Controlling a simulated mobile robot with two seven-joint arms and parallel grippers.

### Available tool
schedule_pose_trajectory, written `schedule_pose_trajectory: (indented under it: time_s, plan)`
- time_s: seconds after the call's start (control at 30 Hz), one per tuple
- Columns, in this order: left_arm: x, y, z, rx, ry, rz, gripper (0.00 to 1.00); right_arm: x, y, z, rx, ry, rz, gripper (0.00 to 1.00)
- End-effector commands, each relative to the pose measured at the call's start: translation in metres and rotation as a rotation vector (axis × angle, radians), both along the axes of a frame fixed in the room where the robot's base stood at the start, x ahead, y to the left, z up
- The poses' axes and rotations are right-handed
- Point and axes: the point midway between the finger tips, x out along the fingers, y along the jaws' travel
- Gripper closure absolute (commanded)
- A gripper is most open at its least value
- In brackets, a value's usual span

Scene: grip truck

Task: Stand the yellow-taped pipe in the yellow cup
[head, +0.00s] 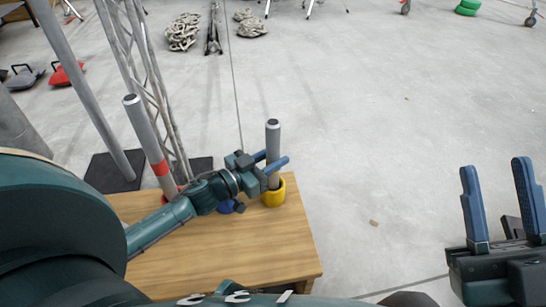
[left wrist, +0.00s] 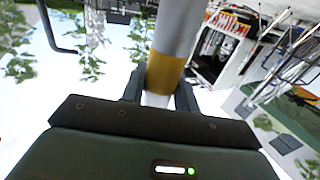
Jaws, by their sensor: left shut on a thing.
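The yellow-taped pipe (head: 273,140) is grey with a dark top and stands about upright. Its lower end is at the mouth of the yellow cup (head: 273,198), on the right of the wooden table; whether it touches the cup's bottom is hidden. My left gripper (head: 272,168) is shut on the pipe just above the cup. The yellow tape (left wrist: 166,72) shows in the left wrist view, near the fingers; in the head view the gripper hides it. My right gripper (head: 494,167) is open and empty, off the table at the right.
A red-taped pipe (head: 147,138) stands tilted at the table's left back, by a partly hidden red cup. A blue cup (head: 227,208) sits under my left wrist, mostly hidden. A truss and grey pole (head: 80,80) rise behind the table (head: 240,258).

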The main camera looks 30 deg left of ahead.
Motion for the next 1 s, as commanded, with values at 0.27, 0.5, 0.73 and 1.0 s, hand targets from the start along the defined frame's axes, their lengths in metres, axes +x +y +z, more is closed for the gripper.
schedule_pose_trajectory:
  time_s: [0.27,0.5,0.73,1.0]
  plan:
    - [0.0003,-0.0001,0.0008,-0.001,-0.002,0.000,0.99,0.0004,0.0000,-0.0004,0.000,0.003,0.000,0.64]
    - [0.0003,-0.0001,-0.0019,-0.001,-0.002,0.000,0.99,0.0007,0.0000,-0.0017,0.003,0.006,-0.002,0.64]
    - [0.0004,-0.0002,-0.0054,-0.001,-0.002,0.000,0.99,0.0010,0.0000,-0.0030,0.008,0.009,-0.003,0.64]
    - [0.0002,-0.0001,-0.0054,0.000,-0.001,0.000,0.48,0.0011,0.0002,-0.0031,0.009,0.011,-0.002,0.64]
